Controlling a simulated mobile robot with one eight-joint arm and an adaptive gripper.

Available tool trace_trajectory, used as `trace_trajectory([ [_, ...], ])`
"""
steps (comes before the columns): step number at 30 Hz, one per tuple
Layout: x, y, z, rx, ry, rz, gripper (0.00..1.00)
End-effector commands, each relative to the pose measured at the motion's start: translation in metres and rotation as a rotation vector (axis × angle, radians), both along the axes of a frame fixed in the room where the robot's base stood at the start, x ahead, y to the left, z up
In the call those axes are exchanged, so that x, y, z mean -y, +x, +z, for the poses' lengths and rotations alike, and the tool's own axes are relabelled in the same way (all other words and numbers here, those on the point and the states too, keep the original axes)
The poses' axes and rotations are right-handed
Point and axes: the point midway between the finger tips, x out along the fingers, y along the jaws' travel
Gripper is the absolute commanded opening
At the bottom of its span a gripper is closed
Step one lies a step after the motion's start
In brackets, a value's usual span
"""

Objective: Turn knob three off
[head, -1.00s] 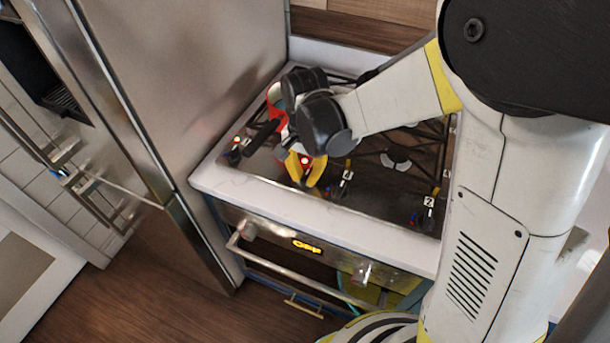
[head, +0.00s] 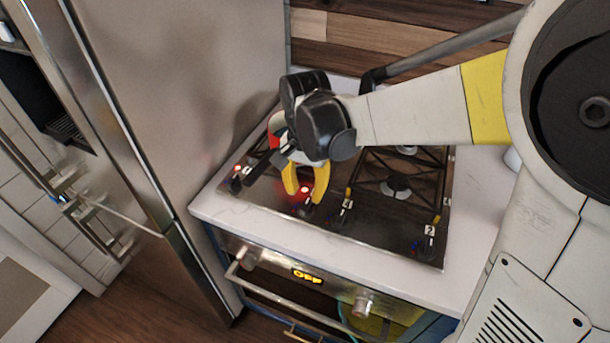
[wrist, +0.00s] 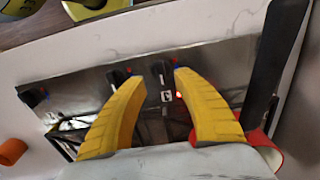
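The cooktop has a row of dark knobs along its front edge. In the head view, my gripper (head: 305,195) points down over the middle-left knob (head: 306,210), beside a lit red light (head: 305,190). Its two yellow fingers are apart, with nothing held. In the wrist view my gripper (wrist: 160,78) also shows open, with a dark knob (wrist: 162,72) appearing between the fingertips. I cannot tell whether they touch it. The leftmost knob (head: 236,184) also has a red light lit. The rightmost knob (head: 418,247) is by a tag reading 2.
A steel fridge (head: 180,110) stands close on the left. A white counter (head: 300,238) borders the cooktop. Below is an oven with two panel knobs, a display reading OFF (head: 307,276) and a handle bar. Black grates (head: 400,178) lie behind the knobs.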

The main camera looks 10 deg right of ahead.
Motion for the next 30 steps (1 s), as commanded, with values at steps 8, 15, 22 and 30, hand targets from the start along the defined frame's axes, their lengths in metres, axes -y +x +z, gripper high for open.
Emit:
trace_trajectory([
  [8,0.000,0.000,0.052,0.000,0.000,0.000,0.36],
  [15,0.000,0.000,0.063,0.000,0.000,0.000,0.36],
  [22,0.000,0.000,0.063,0.000,0.000,0.000,0.36],
  [30,0.009,-0.009,0.070,0.040,0.008,0.037,0.36],
])
